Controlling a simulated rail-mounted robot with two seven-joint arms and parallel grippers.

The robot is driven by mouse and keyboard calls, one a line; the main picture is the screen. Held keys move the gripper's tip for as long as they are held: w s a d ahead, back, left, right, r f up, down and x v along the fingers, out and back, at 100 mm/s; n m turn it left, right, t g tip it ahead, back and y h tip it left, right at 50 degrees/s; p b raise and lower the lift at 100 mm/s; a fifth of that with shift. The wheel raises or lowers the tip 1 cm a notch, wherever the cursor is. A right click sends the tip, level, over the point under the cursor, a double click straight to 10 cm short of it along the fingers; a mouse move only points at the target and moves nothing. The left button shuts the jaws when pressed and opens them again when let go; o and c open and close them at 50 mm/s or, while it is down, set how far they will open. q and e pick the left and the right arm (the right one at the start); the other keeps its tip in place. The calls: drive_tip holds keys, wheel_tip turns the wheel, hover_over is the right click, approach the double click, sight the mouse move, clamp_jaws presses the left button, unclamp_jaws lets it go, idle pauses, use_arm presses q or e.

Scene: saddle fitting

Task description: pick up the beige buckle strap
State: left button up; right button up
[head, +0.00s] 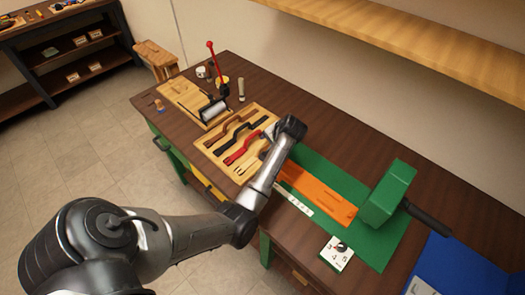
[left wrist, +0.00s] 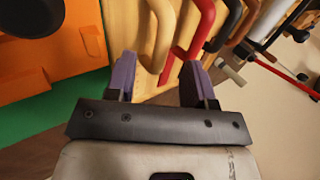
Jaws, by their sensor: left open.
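The beige buckle strap (head: 246,168) lies at the near end of a wooden tray (head: 217,151), beside red (head: 240,150), black (head: 237,136) and brown (head: 234,125) straps. In the left wrist view the beige strap (left wrist: 160,35) shows as a curved band, with the red strap (left wrist: 196,35) next to it. My left gripper (left wrist: 157,78) is open, its two purple fingers apart on either side of the beige strap's lower end in the picture. I cannot tell whether they touch it. In the head view my arm hides the fingers and part of the tray. My right gripper is out of view.
Right of the tray, an orange piece (head: 318,194) lies on a green mat (head: 385,241) with a green block (head: 388,193). A numbered card (head: 337,253) lies at the front. A red-levered tool (head: 213,61) stands behind left. A shelf (head: 430,52) hangs over the bench's back.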

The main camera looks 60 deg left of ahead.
sight(264, 145)
use_arm(q)
drive_tip(key=shift+s+x, duration=0.2)
drive_tip(key=shift+x, duration=2.45)
drive_tip(key=shift+r, duration=0.1)
drive_tip(key=shift+c, duration=0.5)
clamp_jaws()
